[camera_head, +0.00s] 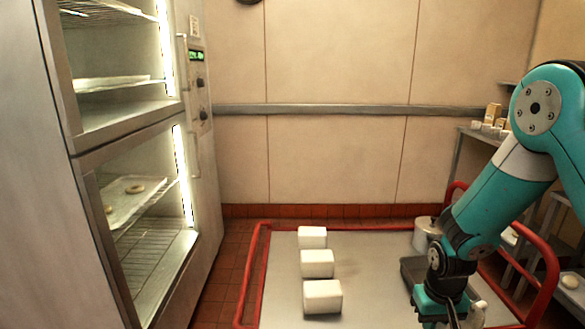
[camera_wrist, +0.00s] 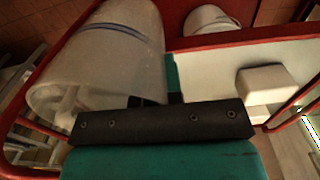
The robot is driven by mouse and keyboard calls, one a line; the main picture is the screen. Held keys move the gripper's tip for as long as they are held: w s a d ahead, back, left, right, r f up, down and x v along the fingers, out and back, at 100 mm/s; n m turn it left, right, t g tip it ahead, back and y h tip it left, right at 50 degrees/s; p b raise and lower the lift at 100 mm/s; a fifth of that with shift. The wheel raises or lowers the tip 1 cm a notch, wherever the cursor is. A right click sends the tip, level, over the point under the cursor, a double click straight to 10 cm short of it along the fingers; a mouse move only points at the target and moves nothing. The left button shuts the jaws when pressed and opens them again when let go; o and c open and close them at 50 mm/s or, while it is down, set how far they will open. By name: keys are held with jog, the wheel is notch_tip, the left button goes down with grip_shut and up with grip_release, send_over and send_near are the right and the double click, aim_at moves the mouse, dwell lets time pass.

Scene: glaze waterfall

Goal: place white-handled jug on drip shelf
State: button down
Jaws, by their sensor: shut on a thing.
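A large pale jug (camera_wrist: 105,50) with a thin blue-grey band fills the upper left of the wrist view, lying tilted across the picture against my gripper (camera_wrist: 155,100). My gripper is shut on it. In the head view my gripper (camera_head: 452,312) is low at the right, over the red-railed cart, with a small white part of the jug (camera_head: 478,312) showing beside it. The handle is not clearly visible. I cannot tell which surface is the drip shelf.
The cart top (camera_head: 370,300) has a red rail (camera_head: 250,275) around it. Three white blocks (camera_head: 317,263) stand in a row on it. A pale pot (camera_head: 422,238) and a dark tray (camera_head: 412,272) are near my arm. A glass-fronted cabinet (camera_head: 140,195) stands left.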

jog(key=s+f, duration=0.4)
jog(key=shift+f, duration=0.4)
jog(key=shift+a, duration=0.15)
